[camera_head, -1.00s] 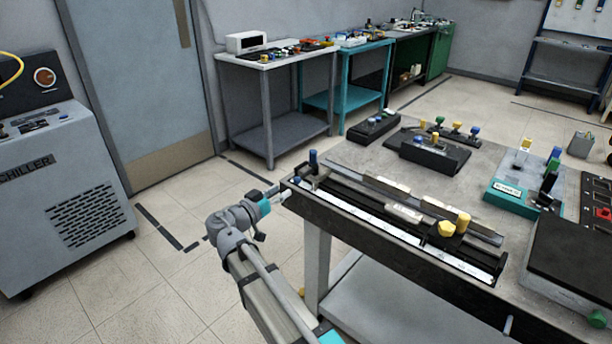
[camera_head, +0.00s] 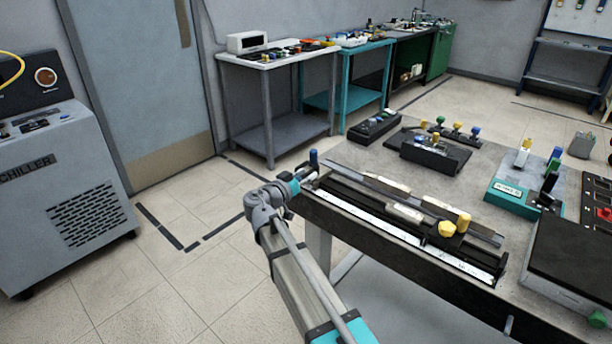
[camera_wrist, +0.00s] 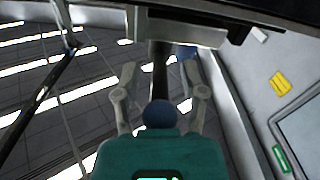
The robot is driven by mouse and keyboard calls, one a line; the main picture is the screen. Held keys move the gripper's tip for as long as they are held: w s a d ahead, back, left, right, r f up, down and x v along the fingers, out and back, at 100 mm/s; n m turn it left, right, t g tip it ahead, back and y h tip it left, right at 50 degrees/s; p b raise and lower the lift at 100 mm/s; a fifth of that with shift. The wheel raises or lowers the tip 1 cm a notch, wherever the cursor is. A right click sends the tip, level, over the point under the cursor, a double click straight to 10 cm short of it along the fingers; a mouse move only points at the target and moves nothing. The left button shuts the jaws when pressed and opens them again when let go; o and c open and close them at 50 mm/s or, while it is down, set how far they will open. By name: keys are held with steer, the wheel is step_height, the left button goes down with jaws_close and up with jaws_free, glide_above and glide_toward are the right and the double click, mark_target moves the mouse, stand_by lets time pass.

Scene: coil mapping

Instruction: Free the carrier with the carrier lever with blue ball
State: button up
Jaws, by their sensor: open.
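In the wrist view a dark lever arm (camera_wrist: 158,78) runs down from the dark rail part to a blue ball (camera_wrist: 160,114). My gripper (camera_wrist: 159,82) is open, with one finger on each side of the lever and a gap showing at both. The ball lies between the fingers, close to the teal palm. In the head view my gripper (camera_head: 304,177) is at the left end of the long rail (camera_head: 385,222) on the table and hides the ball. The carrier with its yellow knobs (camera_head: 447,229) sits toward the rail's right part.
A blue upright knob (camera_head: 313,158) stands at the rail's left end, close to my gripper. Pale blocks (camera_head: 404,212) lie along the rail. A black box with knobs (camera_head: 435,150) is behind. The floor left of the table is clear.

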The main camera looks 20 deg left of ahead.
jaws_close()
